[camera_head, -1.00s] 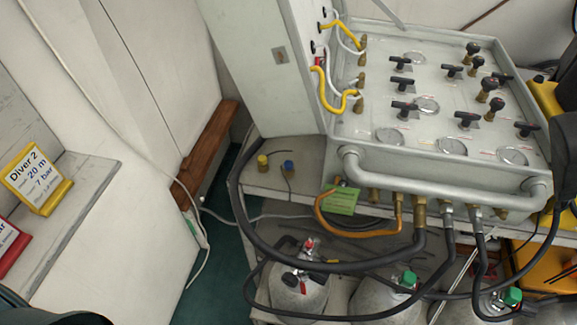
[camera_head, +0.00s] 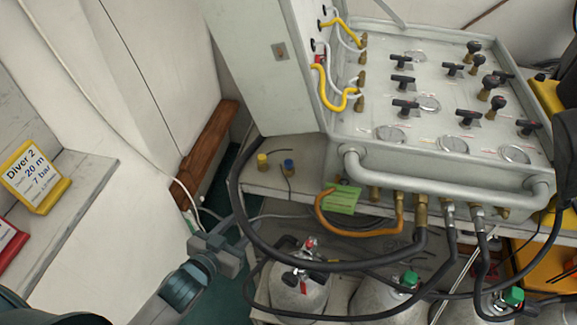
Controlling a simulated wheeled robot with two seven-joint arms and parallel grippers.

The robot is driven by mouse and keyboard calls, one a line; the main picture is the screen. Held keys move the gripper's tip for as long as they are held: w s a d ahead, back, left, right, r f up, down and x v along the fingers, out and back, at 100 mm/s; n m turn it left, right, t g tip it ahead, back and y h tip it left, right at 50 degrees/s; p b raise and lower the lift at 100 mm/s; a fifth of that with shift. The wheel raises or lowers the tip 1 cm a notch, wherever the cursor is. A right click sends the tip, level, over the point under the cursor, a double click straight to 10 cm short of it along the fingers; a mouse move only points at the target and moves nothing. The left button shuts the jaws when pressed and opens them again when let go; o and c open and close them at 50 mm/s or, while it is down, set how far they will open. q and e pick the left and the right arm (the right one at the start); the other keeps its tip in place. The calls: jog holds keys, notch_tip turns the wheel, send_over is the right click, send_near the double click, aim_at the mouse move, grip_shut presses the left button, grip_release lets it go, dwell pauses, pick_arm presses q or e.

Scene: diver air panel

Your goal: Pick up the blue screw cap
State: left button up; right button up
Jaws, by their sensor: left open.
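The blue screw cap (camera_head: 288,166) stands on the grey shelf (camera_head: 256,182), left of the air panel. A yellow cap (camera_head: 262,161) stands just to its left, a small gap apart. A thin dark cord lies by the blue cap. My left gripper (camera_head: 222,236) is open and empty, below and to the left of the caps, apart from both. It shows in front of the dark green floor, near the black hose. My right gripper does not show.
The air panel (camera_head: 440,180) with valves and gauges fills the right. A thick black hose (camera_head: 238,208) loops around the shelf's left end. Cylinders (camera_head: 302,293) stand below. A brown wooden block (camera_head: 207,150) and a yellow Diver 2 sign (camera_head: 52,196) are at left.

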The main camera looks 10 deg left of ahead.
aim_at(285, 165)
pick_arm(q)
jog(key=d+r+m+t+h, duration=0.2)
jog(key=d+r+t+h, duration=0.1)
jog(key=r, duration=0.9)
jog(key=shift+w+d+r+h, duration=0.25)
jog(key=shift+d+h, duration=0.1)
jog(key=shift+h, duration=0.35)
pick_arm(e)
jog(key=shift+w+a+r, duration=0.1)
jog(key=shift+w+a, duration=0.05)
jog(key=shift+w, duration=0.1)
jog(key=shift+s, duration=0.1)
pick_arm(q)
jog(key=p+x, duration=0.3)
jog(key=x, duration=0.8)
jog(key=shift+w+d, duration=0.1)
jog(key=shift+w, duration=0.15)
jog(key=shift+w+d+f, duration=0.1)
jog(key=shift+w+d, duration=0.05)
jog(key=shift+w, duration=0.15)
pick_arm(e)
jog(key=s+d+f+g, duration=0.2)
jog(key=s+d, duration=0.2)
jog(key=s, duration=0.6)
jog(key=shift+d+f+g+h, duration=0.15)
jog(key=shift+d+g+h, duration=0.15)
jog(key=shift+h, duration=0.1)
